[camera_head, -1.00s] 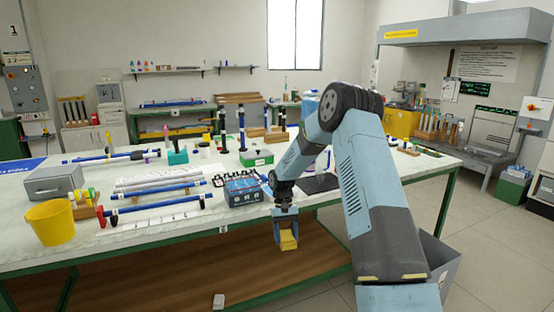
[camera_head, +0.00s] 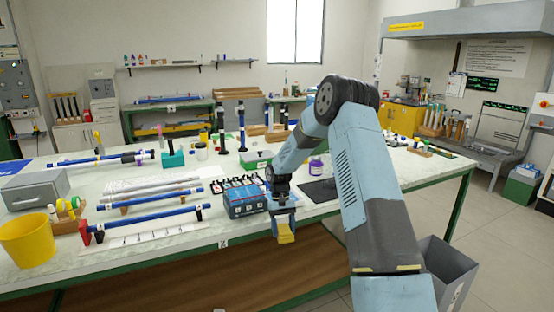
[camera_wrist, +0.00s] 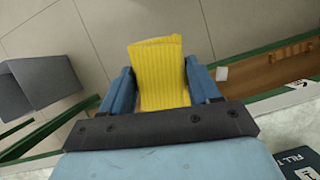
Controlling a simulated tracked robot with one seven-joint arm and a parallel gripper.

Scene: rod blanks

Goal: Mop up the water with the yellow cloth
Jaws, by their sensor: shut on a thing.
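The yellow cloth (camera_head: 286,233) is a ribbed piece held by my gripper (camera_head: 284,224), which is shut on it. In the wrist view the cloth (camera_wrist: 158,72) sticks out between the blue fingers of my gripper (camera_wrist: 160,85). My gripper hangs just off the front edge of the workbench (camera_head: 120,250), right of the blue box, with the cloth below the bench-top level. In the wrist view, floor tiles lie beyond the cloth. I cannot make out any water on the bench or the floor.
A blue box (camera_head: 245,202) stands close left of my gripper. A dark mat (camera_head: 320,191) lies on the bench to its right, with a purple-labelled jar (camera_head: 316,170) behind. A yellow bucket (camera_head: 27,243) stands at far left. A grey bin (camera_head: 440,270) stands on the floor at right.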

